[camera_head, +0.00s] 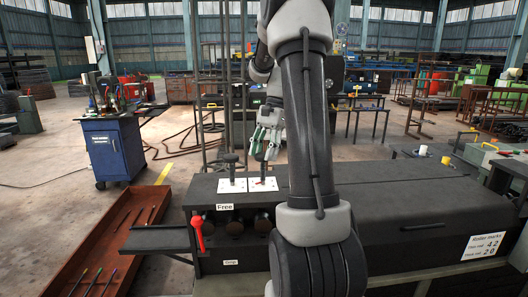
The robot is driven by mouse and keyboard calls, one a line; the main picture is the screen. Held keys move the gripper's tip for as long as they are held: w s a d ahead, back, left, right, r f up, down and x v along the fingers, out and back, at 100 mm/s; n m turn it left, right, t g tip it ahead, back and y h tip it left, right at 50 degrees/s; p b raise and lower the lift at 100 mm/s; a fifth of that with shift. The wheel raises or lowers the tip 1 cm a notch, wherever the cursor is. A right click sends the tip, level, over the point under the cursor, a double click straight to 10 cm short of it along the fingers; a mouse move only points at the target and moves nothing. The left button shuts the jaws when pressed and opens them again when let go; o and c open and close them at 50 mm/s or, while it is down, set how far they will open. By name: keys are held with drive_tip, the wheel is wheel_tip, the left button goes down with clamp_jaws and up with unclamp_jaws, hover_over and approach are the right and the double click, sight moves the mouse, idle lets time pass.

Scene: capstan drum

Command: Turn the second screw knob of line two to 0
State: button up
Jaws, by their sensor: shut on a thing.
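Two white plates sit side by side on the dark machine top, a left plate (232,186) and a right plate (263,185). A dark upright screw knob (231,163) stands on the left plate. My gripper (265,153) is over the right plate, shut on the upright screw knob there; the fingers hide most of that knob. The plates' marks are too small to read, and I cannot tell the angle of either knob. A white sign headed "Roller marks" (484,246) on the machine front shows "4 2" above "2 0".
A red-handled lever (197,232) stands by a "Free" label (225,207) on the machine front. A long rust-red tray (112,245) with thin rods lies at left. A blue cabinet (116,152) stands behind it. My arm hides the middle of the machine.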

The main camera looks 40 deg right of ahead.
drive_tip(key=o, duration=1)
drive_tip(key=v, duration=1.2)
